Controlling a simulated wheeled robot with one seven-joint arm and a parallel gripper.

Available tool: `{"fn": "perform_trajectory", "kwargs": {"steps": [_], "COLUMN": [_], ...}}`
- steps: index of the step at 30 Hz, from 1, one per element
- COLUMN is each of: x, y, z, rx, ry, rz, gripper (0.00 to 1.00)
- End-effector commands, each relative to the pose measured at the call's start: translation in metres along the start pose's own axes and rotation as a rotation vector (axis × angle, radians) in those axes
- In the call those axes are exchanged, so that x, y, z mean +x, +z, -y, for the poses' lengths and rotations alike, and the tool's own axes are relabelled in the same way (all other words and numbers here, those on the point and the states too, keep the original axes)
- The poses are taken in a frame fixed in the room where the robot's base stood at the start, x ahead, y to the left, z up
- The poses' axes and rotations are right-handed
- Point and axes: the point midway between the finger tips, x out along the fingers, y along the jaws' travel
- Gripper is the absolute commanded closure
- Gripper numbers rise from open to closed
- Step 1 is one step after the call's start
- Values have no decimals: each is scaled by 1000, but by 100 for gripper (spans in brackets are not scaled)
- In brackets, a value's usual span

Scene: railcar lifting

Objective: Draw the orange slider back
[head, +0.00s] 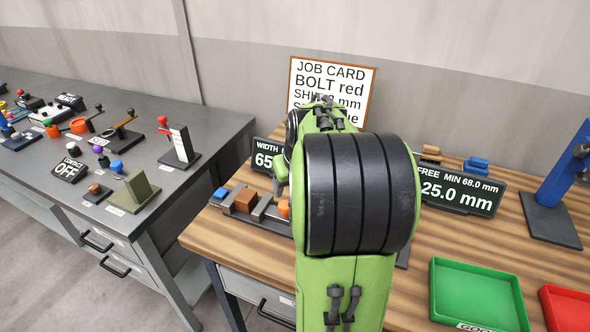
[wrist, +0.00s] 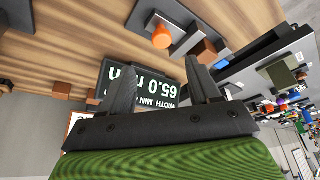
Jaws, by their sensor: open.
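The orange slider (head: 284,207) shows as a small orange piece on a dark rail fixture (head: 262,216), just left of my arm in the head view. In the wrist view its round orange knob (wrist: 161,37) stands on a grey piece near the top middle. My gripper (wrist: 160,65) is open and empty, its two dark fingers apart. The knob appears beyond the fingertips and is not between them or touching them. In the head view my arm hides the gripper and part of the fixture.
A green tray (head: 478,292) and red tray (head: 566,312) lie on the bench. A grey bench with controls stands left.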

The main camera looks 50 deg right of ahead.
Motion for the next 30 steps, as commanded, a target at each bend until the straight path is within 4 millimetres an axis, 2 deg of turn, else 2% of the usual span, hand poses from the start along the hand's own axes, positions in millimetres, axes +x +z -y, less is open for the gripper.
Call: {"fn": "perform_trajectory", "kwargs": {"steps": [1, 3, 7, 26, 28, 29, 30], "x": [-17, -31, -47, -50, -57, -62, -72], "y": [-2, -2, -1, 0, 4, 8, 17], "z": [0, 0, 0, 1, 16, 28, 50], "rx": [-1, 0, -1, -2, -23, -40, -73], "ry": [1, 2, 0, -1, -9, -17, -32], "rz": [-5, -3, -1, 1, -7, -11, -21], "gripper": [38, 38, 38, 38, 38, 38, 38]}}
